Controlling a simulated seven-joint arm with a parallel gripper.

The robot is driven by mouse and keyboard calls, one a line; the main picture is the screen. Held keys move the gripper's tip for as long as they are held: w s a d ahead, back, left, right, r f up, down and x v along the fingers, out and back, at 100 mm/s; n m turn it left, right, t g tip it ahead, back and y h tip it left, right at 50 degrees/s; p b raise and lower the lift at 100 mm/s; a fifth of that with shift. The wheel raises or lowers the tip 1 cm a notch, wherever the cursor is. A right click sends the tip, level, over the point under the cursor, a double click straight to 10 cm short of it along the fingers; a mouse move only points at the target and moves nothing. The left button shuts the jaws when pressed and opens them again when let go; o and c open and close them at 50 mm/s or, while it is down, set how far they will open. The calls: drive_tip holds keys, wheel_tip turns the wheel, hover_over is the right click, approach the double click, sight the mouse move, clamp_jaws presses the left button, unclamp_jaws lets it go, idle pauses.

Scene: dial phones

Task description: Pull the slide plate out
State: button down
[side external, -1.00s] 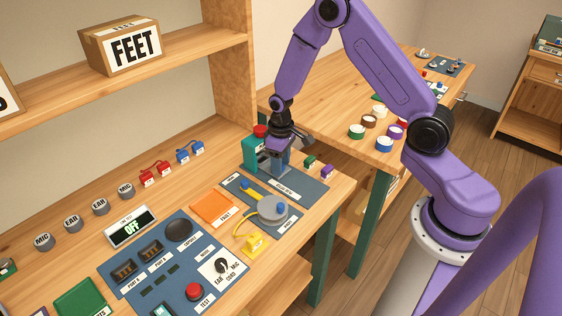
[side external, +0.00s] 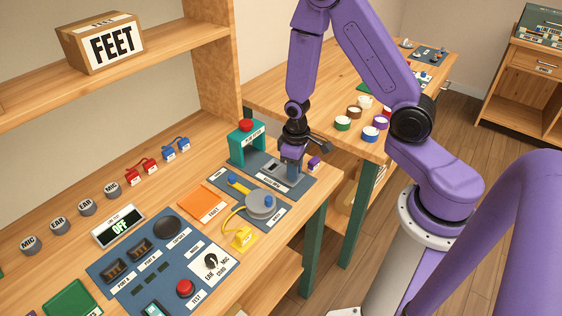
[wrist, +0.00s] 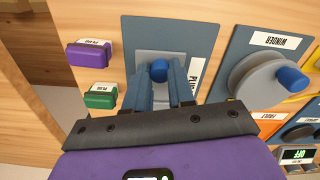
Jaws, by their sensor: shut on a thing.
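The grey slide plate (wrist: 144,58) has a blue knob (wrist: 160,71) on it in the wrist view. My gripper (wrist: 160,80) is shut on this knob, with a finger on either side. In the side external view, my gripper (side external: 290,172) is low over the blue base panel (side external: 299,187), in front of and to the right of the teal press (side external: 240,151) with its red top button. Part of the plate (side external: 274,167) shows between the press and my fingers. My gripper hides the rest of it there.
A purple plug block (wrist: 89,54) and a green one (wrist: 100,96) lie beside the panel, close to my gripper. The winder (side external: 262,204) with its blue crank knob is on the other side. The bench's front edge is near.

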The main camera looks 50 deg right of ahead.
drive_tip(key=shift+s, duration=1.75)
drive_tip(key=c, duration=1)
unclamp_jaws()
drive_tip(key=shift+o, duration=0.2)
drive_tip(key=shift+w+r, duration=0.1)
drive_tip(key=shift+r, duration=0.05)
drive_tip(key=shift+r, duration=0.25)
wheel_tip(320, 180, up, 17)
drive_tip(key=shift+f, duration=0.15)
